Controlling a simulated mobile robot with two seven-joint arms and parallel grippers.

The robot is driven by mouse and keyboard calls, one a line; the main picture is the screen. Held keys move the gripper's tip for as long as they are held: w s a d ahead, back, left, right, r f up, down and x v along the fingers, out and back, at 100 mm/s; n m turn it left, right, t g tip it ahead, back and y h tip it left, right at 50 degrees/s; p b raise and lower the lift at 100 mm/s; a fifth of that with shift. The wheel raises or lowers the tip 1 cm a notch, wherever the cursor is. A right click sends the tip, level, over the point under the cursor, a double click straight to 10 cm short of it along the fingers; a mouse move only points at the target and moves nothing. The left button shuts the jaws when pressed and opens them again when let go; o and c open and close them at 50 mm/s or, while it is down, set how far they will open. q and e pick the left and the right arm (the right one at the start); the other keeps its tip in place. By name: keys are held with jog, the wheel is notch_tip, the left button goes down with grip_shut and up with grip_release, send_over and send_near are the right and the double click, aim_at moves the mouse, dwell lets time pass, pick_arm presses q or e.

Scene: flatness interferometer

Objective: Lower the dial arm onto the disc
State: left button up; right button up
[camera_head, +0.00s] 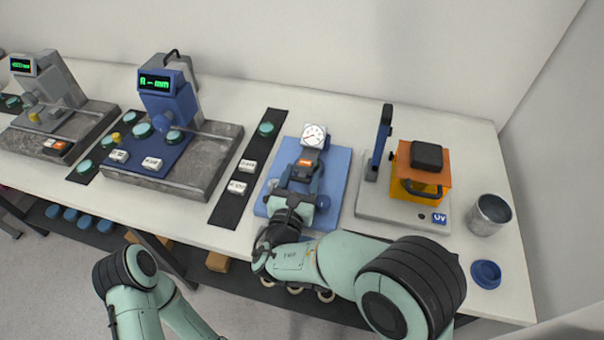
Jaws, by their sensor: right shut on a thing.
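The dial gauge (314,134), with a white round face, stands at the back of a light blue base plate (337,185). The dark blue dial arm (312,157) reaches forward from below the gauge, with an orange label near its front. My right gripper (301,180) is over the front half of this plate and shut on the front of the dial arm. The gripper and wrist cover the grip point and the area under it. I cannot make out a disc under the arm or how high the arm sits. My left gripper is out of view.
Right of the plate stands a UV station (440,214) with an orange block and an upright blue lever. A metal cup (490,215) and blue lid (486,273) are at the far right. A black strip (262,148) with a teal disc and white tags lies left.

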jog(key=shift+f, duration=0.5)
jog(key=o, duration=1.4)
jog(key=shift+r, duration=0.1)
jog(key=shift+c, duration=0.2)
jog(key=b+v, duration=0.1)
jog(key=v, duration=1.2)
jog(key=shift+s, duration=0.2)
